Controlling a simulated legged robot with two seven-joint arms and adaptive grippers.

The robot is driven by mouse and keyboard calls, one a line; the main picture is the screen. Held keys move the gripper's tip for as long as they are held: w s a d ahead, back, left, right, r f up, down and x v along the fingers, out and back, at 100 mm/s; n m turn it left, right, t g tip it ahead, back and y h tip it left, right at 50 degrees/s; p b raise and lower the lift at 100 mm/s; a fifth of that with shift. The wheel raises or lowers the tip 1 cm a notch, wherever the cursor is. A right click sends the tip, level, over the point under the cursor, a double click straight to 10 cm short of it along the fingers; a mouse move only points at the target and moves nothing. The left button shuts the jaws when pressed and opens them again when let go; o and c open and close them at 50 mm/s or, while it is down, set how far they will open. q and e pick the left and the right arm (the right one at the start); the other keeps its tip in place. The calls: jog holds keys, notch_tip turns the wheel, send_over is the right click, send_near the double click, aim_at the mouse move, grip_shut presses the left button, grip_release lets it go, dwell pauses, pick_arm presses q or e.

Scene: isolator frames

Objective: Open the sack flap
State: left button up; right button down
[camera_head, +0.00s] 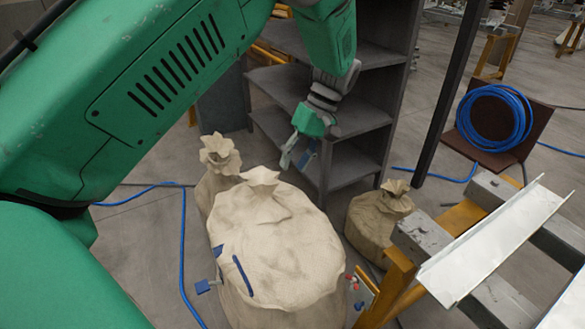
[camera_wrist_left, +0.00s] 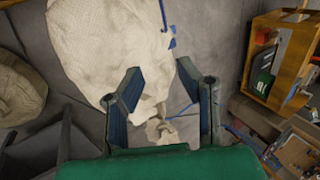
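A large beige sack (camera_head: 275,240) stands upright on the floor, with a gathered tip (camera_head: 260,178) at its top. A dark blue strip (camera_head: 242,275) lies on its front. The sack also fills the upper middle of the left wrist view (camera_wrist_left: 105,40). My left gripper (camera_head: 297,157) is above and behind the sack's top, apart from it in the head view. In the left wrist view its two blue-padded fingers (camera_wrist_left: 160,88) are spread, with crumpled beige cloth beyond them. No grip on the cloth shows. My right gripper is not in view.
A second sack (camera_head: 217,170) stands behind left, and a smaller tied sack (camera_head: 376,218) at right. A grey shelf unit (camera_head: 350,125) rises behind the gripper. A yellow-framed stand with a metal channel (camera_head: 490,245) is at right. Blue hose (camera_head: 183,245) crosses the floor.

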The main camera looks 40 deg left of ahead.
pick_arm(q)
jog(key=shift+a, duration=0.1)
dwell(0.3)
jog(key=s+d+f+m+t, duration=0.1)
jog(key=s+f+m, duration=0.4)
jog(key=s+f, duration=0.4)
jog(key=s+d+f+m+t, duration=0.1)
jog(key=s+f+m, duration=0.3)
jog(key=s+f, duration=0.6)
notch_tip(320, 180, down, 5)
jog(key=shift+s+d+r+m+t+h, duration=0.2)
jog(key=shift+d+m+t+h, duration=0.2)
jog(key=shift+t, duration=0.4)
jog(key=s+d+m, duration=0.1)
jog(key=s, duration=0.2)
jog(key=s+d+m+t, duration=0.1)
jog(key=s, duration=0.1)
jog(key=s+d+m+h, duration=0.1)
jog(key=s, duration=0.2)
jog(key=shift+s+d+f+m+t, duration=0.1)
jog(key=shift+s+d+m+t, duration=0.15)
jog(key=shift+s+m+t, duration=0.15)
jog(key=shift+c, duration=0.5)
jog(key=shift+s+d, duration=0.2)
jog(key=shift+s, duration=0.05)
grip_shut()
jog(key=shift+w, duration=0.1)
